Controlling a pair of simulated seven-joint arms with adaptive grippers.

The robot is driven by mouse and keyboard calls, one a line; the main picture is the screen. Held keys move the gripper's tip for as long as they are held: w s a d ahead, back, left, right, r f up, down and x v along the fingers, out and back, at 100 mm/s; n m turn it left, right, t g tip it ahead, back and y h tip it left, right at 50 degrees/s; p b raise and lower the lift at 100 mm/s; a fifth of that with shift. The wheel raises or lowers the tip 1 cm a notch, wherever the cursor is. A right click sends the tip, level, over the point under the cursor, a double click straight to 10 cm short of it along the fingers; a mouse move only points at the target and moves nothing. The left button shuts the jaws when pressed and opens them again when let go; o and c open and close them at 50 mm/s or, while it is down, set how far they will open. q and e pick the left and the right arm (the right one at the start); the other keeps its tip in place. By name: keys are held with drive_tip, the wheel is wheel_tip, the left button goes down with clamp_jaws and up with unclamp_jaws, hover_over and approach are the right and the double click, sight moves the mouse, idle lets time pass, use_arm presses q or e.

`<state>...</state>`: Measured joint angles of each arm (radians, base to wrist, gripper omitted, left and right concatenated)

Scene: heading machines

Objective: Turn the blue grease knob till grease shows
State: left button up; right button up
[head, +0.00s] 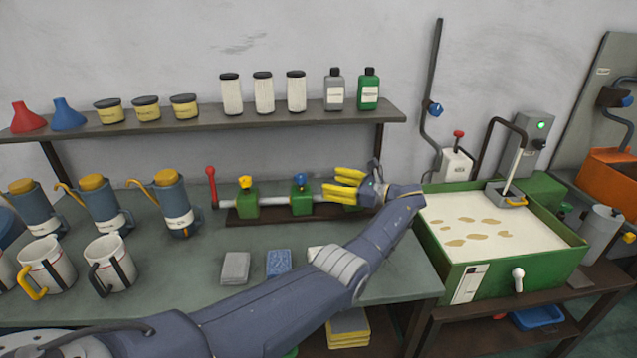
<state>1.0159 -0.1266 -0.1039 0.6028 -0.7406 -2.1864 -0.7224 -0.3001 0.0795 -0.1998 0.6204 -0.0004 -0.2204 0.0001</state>
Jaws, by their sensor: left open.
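The blue grease knob (300,180) sits on top of a green block (301,203) in the middle of a grey pipe on the bench. My left gripper (330,181) has yellow fingers. It is open and empty, just right of the blue knob, with its fingers pointing left towards it and a small gap between. No grease is visible around the knob. My right gripper is not in view.
A yellow knob (245,182) and a red-topped lever (211,174) stand left of the blue knob. Oil jugs (178,208) and mugs (108,264) fill the bench's left side. A shelf (200,128) runs above. A green tank (540,267) of pale liquid stands right.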

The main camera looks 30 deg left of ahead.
sight(302, 176)
use_arm(q)
drive_tip(key=s+a+r+n+h, duration=0.15)
drive_tip(key=r+n+h, duration=0.3)
drive_tip(key=n, duration=0.65)
drive_tip(key=w+a+r+n+t+h, duration=0.15)
drive_tip(key=r+n+h, duration=0.3)
drive_tip(key=n, duration=0.55)
drive_tip(key=s+a+r+n+h, duration=0.2)
drive_tip(key=r+n+h, duration=0.3)
drive_tip(key=n, duration=0.6)
drive_tip(key=shift+y, duration=0.5)
drive_tip(key=x, duration=1.6)
drive_tip(key=shift+w+a, duration=0.1)
drive_tip(key=shift+a, duration=0.05)
clamp_jaws()
drive_tip(key=shift+m, duration=0.4)
